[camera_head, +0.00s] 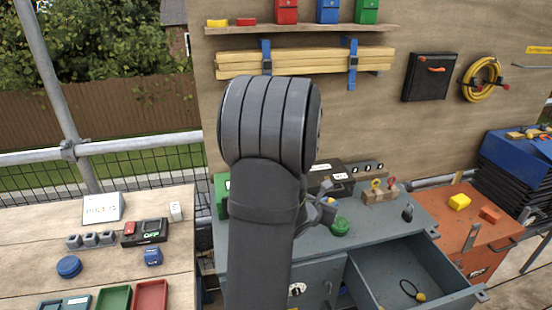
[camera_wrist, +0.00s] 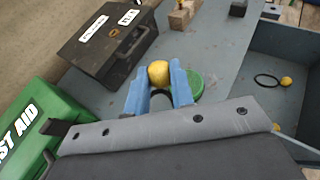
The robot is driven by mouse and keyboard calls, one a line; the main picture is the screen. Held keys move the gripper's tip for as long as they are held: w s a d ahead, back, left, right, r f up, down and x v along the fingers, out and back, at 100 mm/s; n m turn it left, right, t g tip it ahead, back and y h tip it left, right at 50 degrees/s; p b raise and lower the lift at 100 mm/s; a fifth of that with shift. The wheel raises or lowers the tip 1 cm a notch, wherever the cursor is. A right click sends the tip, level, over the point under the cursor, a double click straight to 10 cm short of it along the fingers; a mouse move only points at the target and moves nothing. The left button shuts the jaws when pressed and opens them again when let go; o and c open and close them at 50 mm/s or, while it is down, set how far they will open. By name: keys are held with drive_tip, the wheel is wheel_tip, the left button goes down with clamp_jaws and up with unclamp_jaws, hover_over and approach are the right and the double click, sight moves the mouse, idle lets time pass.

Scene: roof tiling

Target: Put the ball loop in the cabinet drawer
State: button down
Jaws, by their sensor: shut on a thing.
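The cabinet drawer (camera_head: 392,268) is pulled open at the lower right in the head view, and its wall shows in the wrist view (camera_wrist: 270,48). A ball loop (camera_head: 421,297), a thin black ring with a yellow ball, lies inside it. It also shows in the wrist view (camera_wrist: 286,82). My gripper (camera_wrist: 158,84) has its blue fingers shut on a yellow ball (camera_wrist: 158,72), left of the drawer and above the cabinet top. No loop shows on this held ball. In the head view my arm mostly hides the gripper.
A black case (camera_wrist: 108,42) and a green first aid box (camera_wrist: 30,130) stand left of my gripper. A round green thing (camera_head: 341,228) is on the cabinet top (camera_head: 385,225). A wooden block (camera_head: 381,194) stands at the back. The drawer floor is mostly clear.

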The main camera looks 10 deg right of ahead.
drive_tip(key=w+a+r+n+t+y, duration=0.2)
drive_tip(key=w+a+r+n+y, duration=0.1)
drive_tip(key=a, duration=0.9)
drive_tip(key=w+a+r+n+t+y, duration=0.2)
drive_tip(key=w+a+n+y, duration=0.15)
drive_tip(key=a, duration=0.75)
drive_tip(key=w+a+r+n+t+y, duration=0.1)
drive_tip(key=w+a+r+n+y, duration=0.2)
drive_tip(key=a, duration=0.9)
drive_tip(key=s+a+r+n+g+y, duration=0.1)
drive_tip(key=s+a, duration=0.4)
drive_tip(key=a, duration=0.6)
drive_tip(key=s+a+r+n+g+y, duration=0.1)
drive_tip(key=s+a+r+n+y, duration=0.2)
drive_tip(key=a, duration=0.8)
drive_tip(key=s+a+r+n+g+y, duration=0.1)
drive_tip(key=s+a+n+y, duration=0.4)
drive_tip(key=a, duration=0.6)
drive_tip(key=s+r, duration=0.1)
drive_tip(key=s, duration=0.1)
drive_tip(key=shift+s+r+y, duration=0.35)
drive_tip(key=shift+r, duration=0.05)
